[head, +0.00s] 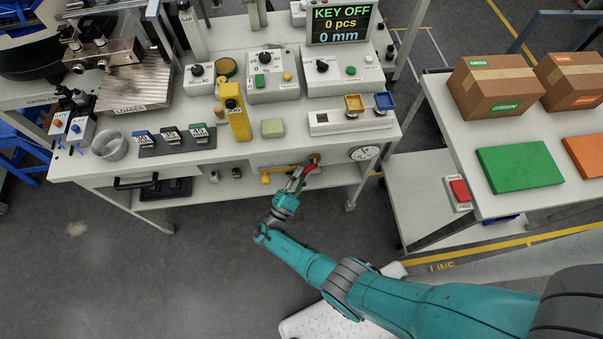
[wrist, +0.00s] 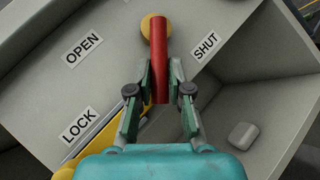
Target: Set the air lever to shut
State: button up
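The red air lever (wrist: 159,50) hangs from a round brass pivot (wrist: 148,22) on the bench's front panel. In the wrist view it points straight down the picture, between the OPEN label (wrist: 82,48) on the left and the SHUT label (wrist: 206,46) on the right. My gripper (wrist: 160,78) has a finger on each side of the lever and appears closed on it. In the head view my gripper (head: 298,178) reaches the panel under the bench's front edge, and the red lever (head: 308,170) shows beside it.
A yellow bar (wrist: 100,138) lies near the LOCK label (wrist: 78,125), left of my gripper; its end shows in the head view (head: 266,179). A round gauge (head: 364,153) is to the right. A light block (wrist: 243,134) sits lower right in the wrist view. The display (head: 341,22) reads KEY OFF.

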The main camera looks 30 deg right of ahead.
jog(key=o, duration=0.3)
jog(key=shift+o, duration=0.2)
jog(key=s+a, duration=0.7)
jog(key=a, duration=0.4)
jog(key=shift+f, duration=0.25)
jog(key=shift+a, duration=0.1)
